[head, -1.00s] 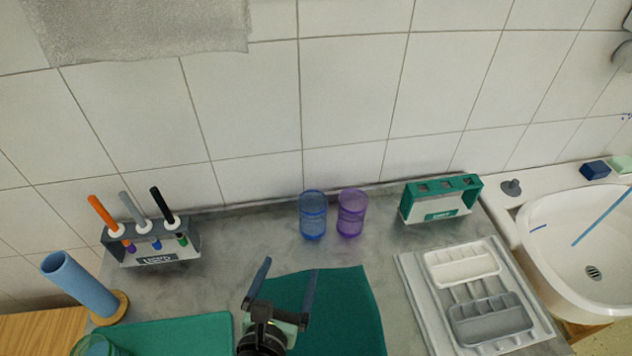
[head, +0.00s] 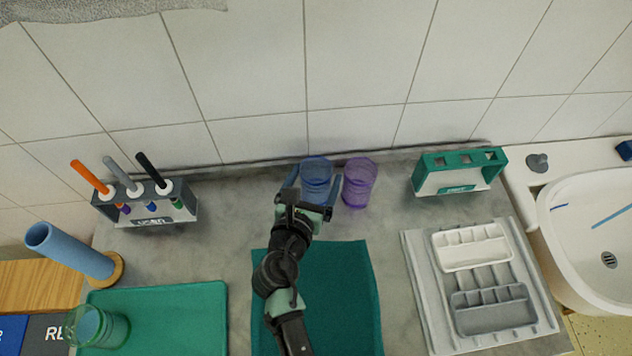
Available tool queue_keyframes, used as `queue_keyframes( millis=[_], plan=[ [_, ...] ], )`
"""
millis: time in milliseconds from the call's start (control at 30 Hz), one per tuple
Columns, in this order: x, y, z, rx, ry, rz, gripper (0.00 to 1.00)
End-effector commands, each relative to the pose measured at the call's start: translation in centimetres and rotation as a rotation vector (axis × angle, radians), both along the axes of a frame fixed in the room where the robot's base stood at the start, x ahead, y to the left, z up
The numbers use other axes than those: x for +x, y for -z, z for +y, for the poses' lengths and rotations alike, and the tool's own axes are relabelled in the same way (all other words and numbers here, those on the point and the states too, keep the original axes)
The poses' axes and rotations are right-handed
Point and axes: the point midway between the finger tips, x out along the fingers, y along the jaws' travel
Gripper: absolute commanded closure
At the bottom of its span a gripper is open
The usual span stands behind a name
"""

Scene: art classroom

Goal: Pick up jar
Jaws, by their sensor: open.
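A blue see-through jar (head: 316,172) stands upright on the grey counter near the wall. A purple see-through jar (head: 359,182) stands close to its right. My gripper (head: 315,184) is open, with one finger on each side of the blue jar; the right finger lies in the gap between the two jars. I cannot tell whether the fingers touch the blue jar. The gripper hides the lower front of it. A greenish clear jar (head: 101,327) stands at the front left on a green mat (head: 180,312).
A rack with an orange, a grey and a black tool (head: 148,207) stands at the left, a blue tube (head: 70,251) in front of it. A green-topped holder (head: 458,171), trays (head: 480,270) and a sink (head: 590,240) are at the right. A dark green cloth (head: 345,290) lies below my arm.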

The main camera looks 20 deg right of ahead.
Motion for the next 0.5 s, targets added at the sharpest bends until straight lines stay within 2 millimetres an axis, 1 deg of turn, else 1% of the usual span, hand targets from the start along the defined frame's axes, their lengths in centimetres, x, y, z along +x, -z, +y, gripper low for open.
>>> queue_keyframes(
  millis=[300, 500],
  plan=[
    [3.4, 1.0, -2.3, 0.001, 0.002, -0.002, 0.06],
    [4.0, 1.2, -2.8, 0.001, 0.0, -0.001, 0.06]
  ],
)
